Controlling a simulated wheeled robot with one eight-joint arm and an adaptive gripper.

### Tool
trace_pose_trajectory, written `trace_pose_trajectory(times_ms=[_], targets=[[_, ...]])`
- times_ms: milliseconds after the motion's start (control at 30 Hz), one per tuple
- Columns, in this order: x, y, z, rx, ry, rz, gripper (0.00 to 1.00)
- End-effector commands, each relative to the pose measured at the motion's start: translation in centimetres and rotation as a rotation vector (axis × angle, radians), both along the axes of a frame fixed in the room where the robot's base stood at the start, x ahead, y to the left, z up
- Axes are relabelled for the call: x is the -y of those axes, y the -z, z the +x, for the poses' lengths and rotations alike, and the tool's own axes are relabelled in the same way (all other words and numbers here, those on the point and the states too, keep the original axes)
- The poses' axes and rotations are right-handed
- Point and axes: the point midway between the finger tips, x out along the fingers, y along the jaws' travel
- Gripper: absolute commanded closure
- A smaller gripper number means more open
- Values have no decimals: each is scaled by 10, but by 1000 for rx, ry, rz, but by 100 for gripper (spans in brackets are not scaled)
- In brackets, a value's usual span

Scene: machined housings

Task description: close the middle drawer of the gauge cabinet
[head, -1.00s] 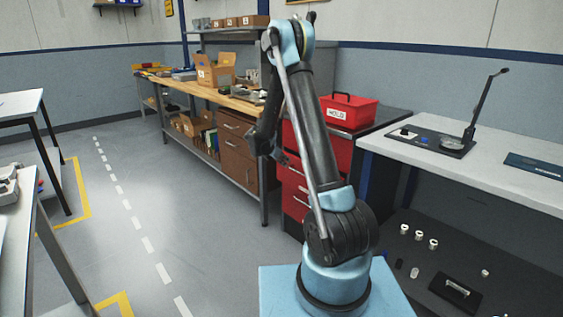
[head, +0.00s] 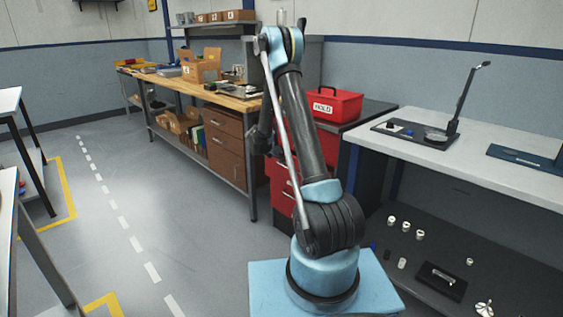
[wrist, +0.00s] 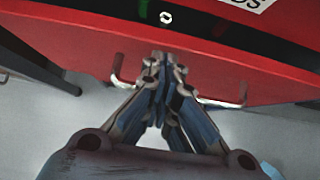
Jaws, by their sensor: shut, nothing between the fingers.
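Bright ends of a metal handle (wrist: 240,94) show on both sides of my fingers. My gripper (wrist: 165,65) is shut and empty, its tips close to the red front between the handle ends. I cannot tell whether they touch it. How far the middle drawer stands out is unclear.
A red HOLD box (head: 335,104) sits on the cabinet top. A wooden workbench (head: 225,98) with brown drawers stands to its left. A white table (head: 470,155) is at the right, above a dark shelf with small parts.

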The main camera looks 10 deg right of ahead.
Motion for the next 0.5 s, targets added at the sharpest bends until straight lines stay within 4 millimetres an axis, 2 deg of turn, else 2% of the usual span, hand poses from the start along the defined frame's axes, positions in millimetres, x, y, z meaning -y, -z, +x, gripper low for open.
trace_pose_trajectory(times_ms=[167, 400, 500], targets=[[5, 0, 4, 0, 1, 0, 100], [36, 0, 26, 1, 4, 0, 100], [42, 0, 30, 1, 1, -1, 100]])
